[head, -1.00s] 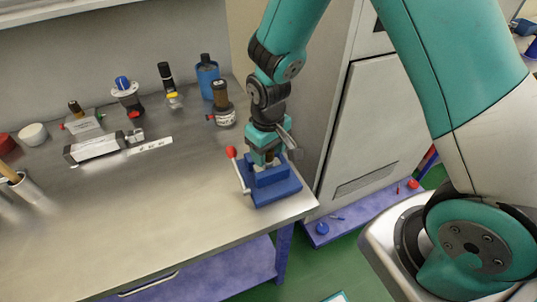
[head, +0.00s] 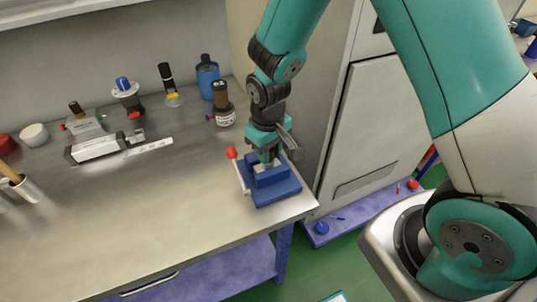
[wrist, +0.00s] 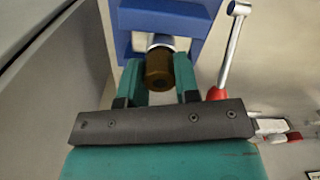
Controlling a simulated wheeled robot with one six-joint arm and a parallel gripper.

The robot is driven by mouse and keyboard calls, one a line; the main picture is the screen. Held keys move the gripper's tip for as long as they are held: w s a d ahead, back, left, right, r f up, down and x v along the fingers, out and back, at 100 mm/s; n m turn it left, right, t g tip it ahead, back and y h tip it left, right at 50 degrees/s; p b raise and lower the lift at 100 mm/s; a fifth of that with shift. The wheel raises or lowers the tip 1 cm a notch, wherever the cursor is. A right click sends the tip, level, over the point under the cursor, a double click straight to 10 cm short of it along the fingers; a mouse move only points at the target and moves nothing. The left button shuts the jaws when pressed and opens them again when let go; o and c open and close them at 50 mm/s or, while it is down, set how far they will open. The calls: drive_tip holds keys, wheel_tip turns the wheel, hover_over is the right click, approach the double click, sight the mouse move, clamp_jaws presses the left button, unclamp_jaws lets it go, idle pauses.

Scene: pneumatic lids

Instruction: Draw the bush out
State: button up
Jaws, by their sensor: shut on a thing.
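The bush (wrist: 158,68) is a short brown cylinder with a dark hole in its end. In the wrist view it sits between the two teal fingers of my gripper (wrist: 158,84), which are shut on it. A shiny metal ring (wrist: 161,41) shows just behind the bush, inside the blue fixture (wrist: 195,22). I cannot tell how much of the bush is still inside the ring. In the head view the blue fixture (head: 277,190) stands at the bench's right corner, with my gripper (head: 267,160) right above it. The bush is hidden there.
The front of the metal bench (head: 150,220) is clear. A grey cabinet (head: 375,130) stands right.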

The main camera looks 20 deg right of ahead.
drive_tip(key=shift+r+p, duration=1.1)
drive_tip(key=shift+r, duration=0.35)
drive_tip(key=shift+r+p, duration=2.05)
drive_tip(key=shift+r, duration=0.45)
